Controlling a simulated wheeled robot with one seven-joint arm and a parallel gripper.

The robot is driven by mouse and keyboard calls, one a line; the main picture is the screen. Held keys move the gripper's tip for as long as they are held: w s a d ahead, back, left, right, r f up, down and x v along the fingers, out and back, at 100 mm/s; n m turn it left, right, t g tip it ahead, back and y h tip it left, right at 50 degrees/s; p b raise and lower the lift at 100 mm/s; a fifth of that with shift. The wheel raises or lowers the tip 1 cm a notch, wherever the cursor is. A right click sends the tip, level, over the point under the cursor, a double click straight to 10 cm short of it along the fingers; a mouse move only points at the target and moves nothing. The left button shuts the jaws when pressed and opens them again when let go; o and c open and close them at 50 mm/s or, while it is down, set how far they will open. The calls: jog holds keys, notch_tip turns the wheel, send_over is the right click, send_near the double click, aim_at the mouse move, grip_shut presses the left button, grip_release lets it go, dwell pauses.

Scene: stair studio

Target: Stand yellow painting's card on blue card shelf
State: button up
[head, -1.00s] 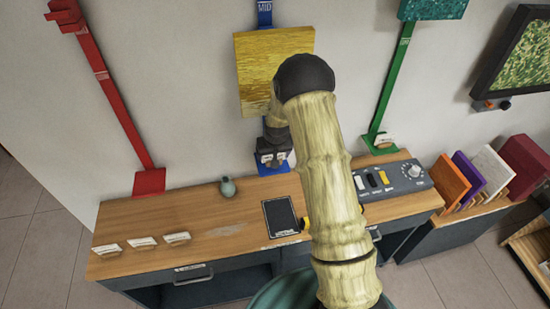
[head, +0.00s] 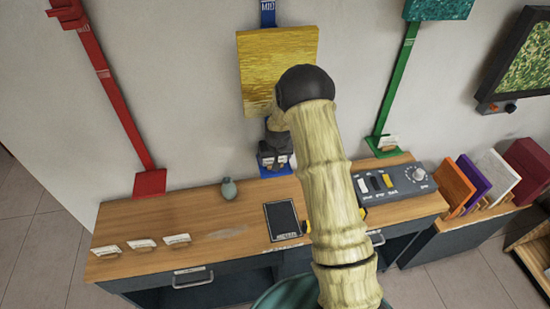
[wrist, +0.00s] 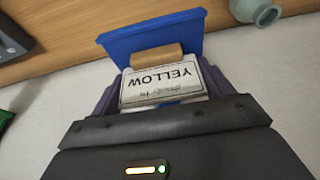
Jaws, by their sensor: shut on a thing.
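The card (wrist: 160,85), white and lettered YELLOW, is between the fingers of my gripper (wrist: 162,92) in the wrist view, and my gripper is shut on it. The blue card shelf (wrist: 150,38) lies just beyond the card, with a wooden strip (wrist: 156,55) at the card's edge. I cannot tell whether the card touches the shelf. In the head view my gripper (head: 275,158) is over the blue shelf (head: 272,172), below the yellow painting (head: 262,75), which my arm partly covers.
A red shelf (head: 150,183) is at left and a green shelf (head: 375,151) with a card at right. The desk holds a small vase (head: 229,188), a dark tablet (head: 283,220), a switch box (head: 400,182) and several cards at left. Colored panels stand at far right.

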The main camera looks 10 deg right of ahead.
jog(key=shift+f, duration=0.1)
jog(key=o, duration=0.9)
jog(key=b+v, duration=0.4)
jog(key=v, duration=1.3)
jog(key=shift+s+b, duration=0.1)
jog(key=shift+b, duration=0.2)
jog(key=shift+g, duration=0.4)
jog(key=s, duration=0.8)
jog(key=s+f, duration=0.1)
jog(key=s, duration=0.7)
jog(key=s+f, duration=0.1)
jog(key=s, duration=0.8)
jog(key=shift+d, duration=0.1)
